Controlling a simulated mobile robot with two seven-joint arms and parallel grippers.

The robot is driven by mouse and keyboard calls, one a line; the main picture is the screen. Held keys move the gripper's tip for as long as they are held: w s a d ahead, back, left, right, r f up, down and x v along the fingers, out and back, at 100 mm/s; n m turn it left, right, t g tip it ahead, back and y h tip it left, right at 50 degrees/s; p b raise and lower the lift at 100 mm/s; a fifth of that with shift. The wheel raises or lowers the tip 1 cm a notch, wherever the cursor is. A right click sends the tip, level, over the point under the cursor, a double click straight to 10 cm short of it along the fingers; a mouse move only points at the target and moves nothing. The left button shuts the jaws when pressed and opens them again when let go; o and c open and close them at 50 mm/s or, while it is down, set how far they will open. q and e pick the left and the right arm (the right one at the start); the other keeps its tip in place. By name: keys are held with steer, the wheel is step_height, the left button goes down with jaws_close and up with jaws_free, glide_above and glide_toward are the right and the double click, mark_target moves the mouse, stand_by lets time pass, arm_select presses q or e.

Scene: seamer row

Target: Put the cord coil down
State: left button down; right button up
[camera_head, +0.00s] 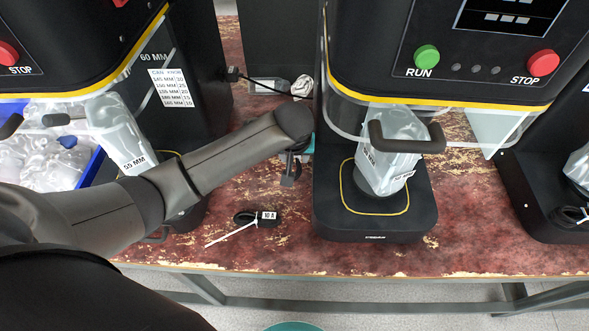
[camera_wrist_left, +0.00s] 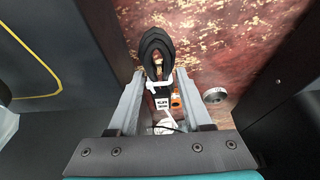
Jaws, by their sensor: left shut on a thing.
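My left gripper (camera_head: 289,172) hangs over the red worn bench between two black machines. In the left wrist view, its fingers (camera_wrist_left: 158,88) are shut on a black cord coil (camera_wrist_left: 157,45) with a white tie and a small white tag. The held coil is mostly hidden behind my arm and gripper in the head view. I cannot tell whether it touches the bench. Another black cord coil (camera_head: 258,218), tagged 10 A with a white tie, lies on the bench nearer the front edge. My right gripper is out of view.
The right machine's base (camera_head: 375,222) carries a clear bag-like part and stands close beside my gripper. The left machine (camera_head: 190,90) flanks the other side. A blue bin (camera_head: 92,167) holds clear parts. White cord and plugs (camera_head: 300,86) lie behind. Bare bench surrounds the tagged coil.

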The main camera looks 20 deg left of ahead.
mark_target(294, 168)
arm_select(q)
step_height(294, 168, down, 5)
steer(key=shift+r+b, duration=0.1)
steer(key=shift+b, duration=0.9)
steer(key=shift+w, duration=0.25)
steer(key=shift+f, duration=0.3)
steer(key=c, duration=0.6)
jaws_free()
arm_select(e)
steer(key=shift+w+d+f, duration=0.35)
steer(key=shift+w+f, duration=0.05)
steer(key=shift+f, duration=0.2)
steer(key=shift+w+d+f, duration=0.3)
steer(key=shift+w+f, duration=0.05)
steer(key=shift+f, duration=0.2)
